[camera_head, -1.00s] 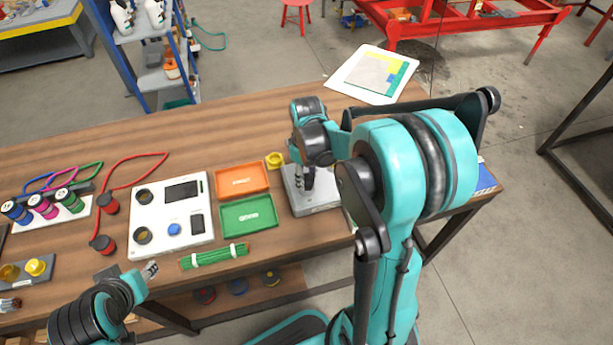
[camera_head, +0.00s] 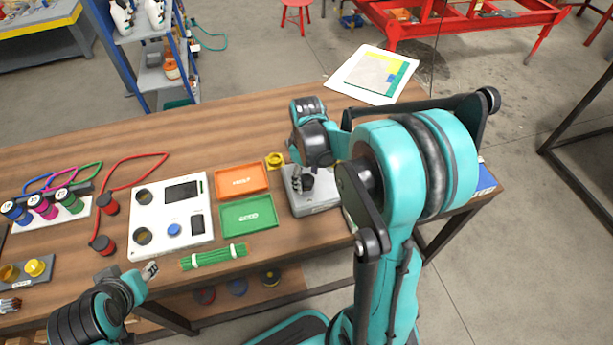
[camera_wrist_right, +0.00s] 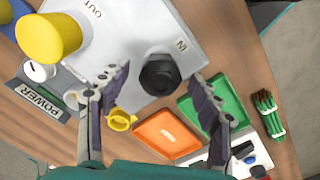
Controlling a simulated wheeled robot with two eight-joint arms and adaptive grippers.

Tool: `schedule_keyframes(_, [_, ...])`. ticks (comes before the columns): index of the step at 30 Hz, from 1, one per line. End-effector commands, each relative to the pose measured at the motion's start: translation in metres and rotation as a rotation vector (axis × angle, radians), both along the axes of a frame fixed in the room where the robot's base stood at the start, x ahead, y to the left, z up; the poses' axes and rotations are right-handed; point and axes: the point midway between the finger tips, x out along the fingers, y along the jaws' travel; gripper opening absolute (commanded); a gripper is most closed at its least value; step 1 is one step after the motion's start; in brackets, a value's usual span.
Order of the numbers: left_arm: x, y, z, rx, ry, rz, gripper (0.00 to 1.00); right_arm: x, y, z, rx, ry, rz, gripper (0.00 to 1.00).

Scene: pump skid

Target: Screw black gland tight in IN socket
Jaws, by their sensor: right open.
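The black gland (camera_wrist_right: 158,75) stands on the pale box (camera_wrist_right: 125,35) beside the IN label in the right wrist view. It appears seated at the IN socket, which it covers; I cannot tell how tight it is. My right gripper (camera_wrist_right: 160,78) is open, with one finger on each side of the gland and visible gaps between. In the head view the right gripper (camera_head: 303,178) is over the same box (camera_head: 318,203), partly hidden by my arm. My left gripper (camera_head: 150,269) is low on the left, away from the box; its fingers are too small to judge.
A yellow cap (camera_wrist_right: 50,35) sits by the OUT label. A yellow ring (camera_head: 275,160), an orange tray (camera_head: 242,179) and a green tray (camera_head: 249,214) lie left of the box. A white panel (camera_head: 170,215) and tied green sticks (camera_head: 214,257) are farther left.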

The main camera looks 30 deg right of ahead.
Motion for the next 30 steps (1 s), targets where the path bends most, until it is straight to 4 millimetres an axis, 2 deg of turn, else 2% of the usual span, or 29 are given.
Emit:
schedule_keyframes(3, [0.0, 0.0, -0.0009, 0.0, 0.0, 0.0, 0.4, 0.0, 0.0, -0.0002, 0.0, 0.0, 0.165, 0.64])
schedule_keyframes(11, [0.0, 0.0, -0.0014, 0.0, 0.0, 0.0, 0.4, 0.0, 0.0, -0.0001, 0.0, 0.0, 0.371, 0.64])
schedule_keyframes(18, [-0.0001, 0.0, -0.0021, 0.0, 0.0, 0.0, 0.4, 0.0, 0.0, 0.0, 0.0, 0.0, 0.668, 0.64])
schedule_keyframes(26, [0.0, 0.0, -0.0021, 0.0, 0.0, 0.0, 0.4, 0.0, 0.0, 0.0001, 0.0, 0.0, 0.705, 0.64])
schedule_keyframes(30, [0.0, 0.0, -0.0021, 0.0, 0.0, 0.0, 0.4, 0.0, 0.0, 0.0, 0.0, 0.0, 0.704, 0.27])
